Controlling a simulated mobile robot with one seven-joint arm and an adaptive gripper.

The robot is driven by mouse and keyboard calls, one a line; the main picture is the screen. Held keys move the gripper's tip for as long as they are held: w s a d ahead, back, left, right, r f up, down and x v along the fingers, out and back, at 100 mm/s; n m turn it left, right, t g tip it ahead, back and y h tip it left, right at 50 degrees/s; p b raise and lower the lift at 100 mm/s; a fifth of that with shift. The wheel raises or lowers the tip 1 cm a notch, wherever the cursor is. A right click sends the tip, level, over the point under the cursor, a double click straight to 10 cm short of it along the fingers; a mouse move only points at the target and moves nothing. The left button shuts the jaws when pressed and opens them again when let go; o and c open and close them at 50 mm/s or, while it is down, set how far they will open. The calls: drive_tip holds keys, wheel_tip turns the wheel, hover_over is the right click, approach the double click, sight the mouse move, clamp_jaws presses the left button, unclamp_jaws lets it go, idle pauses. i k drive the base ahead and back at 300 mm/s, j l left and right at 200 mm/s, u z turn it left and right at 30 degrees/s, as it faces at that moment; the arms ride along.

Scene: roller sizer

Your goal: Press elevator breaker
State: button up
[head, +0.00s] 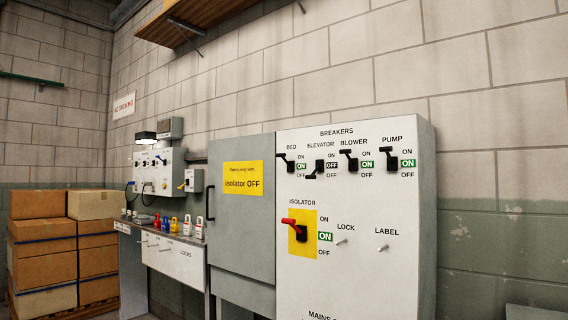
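The elevator breaker (319,167) is a black lever switch on the white breaker panel (360,280), second from left in the row under "BREAKERS". Its handle points down and to the left, and the dark indicator beside it reads OFF. The bed breaker (290,164), blower breaker (351,162) and pump breaker (391,160) have their handles up, with green ON indicators. Below, the red isolator handle (295,225) sits on a yellow plate with a green ON indicator. My gripper is not in view.
A grey cabinet door (232,230) with a yellow "isolator OFF" sign is left of the panel. A shelf (165,250) with coloured padlocks, a control box (158,170) and stacked cartons (45,255) are further left. A wooden shelf (205,22) hangs above.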

sight(312, 176)
drive_tip(key=i+l, duration=0.15)
drive_tip(key=i, duration=0.5)
drive_tip(key=i+l, duration=0.1)
drive_tip(key=i, duration=0.6)
